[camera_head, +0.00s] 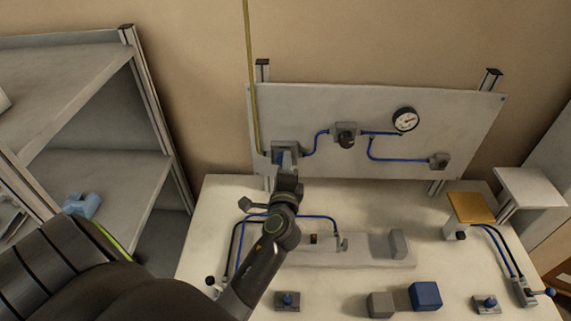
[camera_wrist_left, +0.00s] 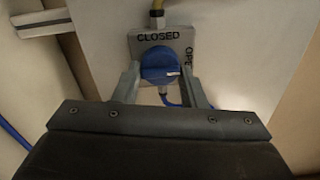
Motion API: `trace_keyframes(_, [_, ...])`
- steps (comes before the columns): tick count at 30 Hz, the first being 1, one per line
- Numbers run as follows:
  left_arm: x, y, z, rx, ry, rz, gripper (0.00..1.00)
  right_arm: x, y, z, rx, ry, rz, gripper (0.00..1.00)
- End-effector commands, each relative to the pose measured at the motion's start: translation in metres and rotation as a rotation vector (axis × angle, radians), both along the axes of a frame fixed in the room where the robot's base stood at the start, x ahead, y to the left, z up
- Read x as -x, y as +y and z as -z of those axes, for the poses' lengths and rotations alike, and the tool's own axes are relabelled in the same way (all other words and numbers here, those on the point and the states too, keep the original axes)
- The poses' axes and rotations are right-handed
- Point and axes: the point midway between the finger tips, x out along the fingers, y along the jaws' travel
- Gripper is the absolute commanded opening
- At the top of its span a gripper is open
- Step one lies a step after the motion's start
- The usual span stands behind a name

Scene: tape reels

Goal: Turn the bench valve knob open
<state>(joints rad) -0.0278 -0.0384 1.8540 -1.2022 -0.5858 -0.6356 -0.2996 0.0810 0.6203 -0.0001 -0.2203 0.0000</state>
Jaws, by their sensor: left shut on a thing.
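The valve knob (camera_wrist_left: 166,62) is round and blue, on a grey plate (camera_wrist_left: 140,47) lettered CLOSED along the top and "OPE..." down the right edge. The short white mark on the knob is right of its middle and points toward the right side. My left gripper (camera_wrist_left: 160,74) is shut on the knob, one finger on each side. In the head view, the left gripper (camera_head: 286,172) covers most of the knob, which shows only as a bit of blue at the left of the upright panel (camera_head: 400,157). My right gripper is not in view.
A yellow pipe (camera_head: 250,80) comes down to the valve. The panel also bears a gauge (camera_head: 405,119) and blue tubing. On the bench (camera_head: 215,215) are a blue block (camera_head: 425,295), a grey block (camera_head: 380,305) and a long grey fixture. Shelves (camera_head: 110,180) stand at left.

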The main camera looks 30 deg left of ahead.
Motion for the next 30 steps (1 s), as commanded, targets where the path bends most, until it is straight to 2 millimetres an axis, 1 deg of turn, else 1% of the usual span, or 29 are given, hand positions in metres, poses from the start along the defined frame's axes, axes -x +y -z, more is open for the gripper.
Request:
trace_keyframes(1, [-0.0004,0.0002,-0.0023,-0.013,0.005,0.0,0.15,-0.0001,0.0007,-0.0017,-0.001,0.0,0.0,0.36])
trace_keyframes(8, [-0.0004,0.0002,-0.002,-0.048,0.023,0.001,0.15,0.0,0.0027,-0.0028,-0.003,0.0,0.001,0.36])
trace_keyframes(20, [-0.0006,0.0003,-0.0023,-0.051,0.024,0.0,0.15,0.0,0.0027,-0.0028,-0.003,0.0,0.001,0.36])
trace_keyframes(21, [-0.0006,0.0003,-0.0023,-0.05,0.024,0.0,0.43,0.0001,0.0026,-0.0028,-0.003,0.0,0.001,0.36])
trace_keyframes(25, [-0.0005,0.0002,-0.0017,-0.049,0.025,0.001,0.59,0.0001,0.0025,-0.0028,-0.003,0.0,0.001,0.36])
trace_keyframes(30, [-0.0002,0.0002,-0.0009,-0.048,0.026,0.0,0.59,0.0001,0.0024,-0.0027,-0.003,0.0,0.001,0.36])
